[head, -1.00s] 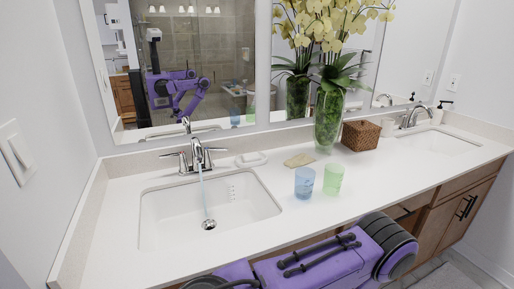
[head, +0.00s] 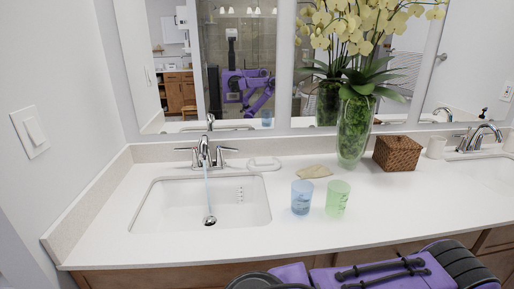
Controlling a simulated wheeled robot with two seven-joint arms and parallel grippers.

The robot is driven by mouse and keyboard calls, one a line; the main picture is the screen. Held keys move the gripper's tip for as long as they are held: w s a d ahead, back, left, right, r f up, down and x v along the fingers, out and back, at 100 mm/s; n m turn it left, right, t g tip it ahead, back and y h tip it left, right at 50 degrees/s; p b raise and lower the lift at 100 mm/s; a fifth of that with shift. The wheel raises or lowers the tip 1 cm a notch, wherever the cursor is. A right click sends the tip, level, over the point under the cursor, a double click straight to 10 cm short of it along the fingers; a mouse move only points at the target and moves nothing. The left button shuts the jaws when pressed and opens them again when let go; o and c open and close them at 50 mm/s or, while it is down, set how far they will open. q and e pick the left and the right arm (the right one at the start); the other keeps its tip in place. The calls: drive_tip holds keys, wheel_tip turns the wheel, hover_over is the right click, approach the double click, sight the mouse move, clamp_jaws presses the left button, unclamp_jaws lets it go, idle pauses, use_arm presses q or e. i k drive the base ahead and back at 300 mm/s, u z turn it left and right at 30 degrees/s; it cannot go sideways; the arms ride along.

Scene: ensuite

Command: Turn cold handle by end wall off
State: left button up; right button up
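The chrome faucet (head: 205,154) stands behind the left sink (head: 175,208), the one closest to the left wall. A thin bluish stream of water (head: 207,188) runs from its spout to the drain. It has a left lever handle (head: 186,150) and a right lever handle (head: 228,149), both splayed outward from the spout. No hot or cold marking can be read. Part of my purple arm crosses the bottom right. Neither gripper shows directly; the mirror shows my purple arm small, with gripper state unclear.
A blue cup (head: 301,197) and a green cup (head: 337,197) stand right of the sink. Behind them are a soap dish (head: 263,164), a tan cloth (head: 314,171), an orchid vase (head: 354,130) and a woven box (head: 397,153). A second faucet (head: 481,135) is at far right. A switch (head: 31,131) is on the left wall.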

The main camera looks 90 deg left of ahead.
sight(218, 149)
drive_tip(key=u, duration=2.85)
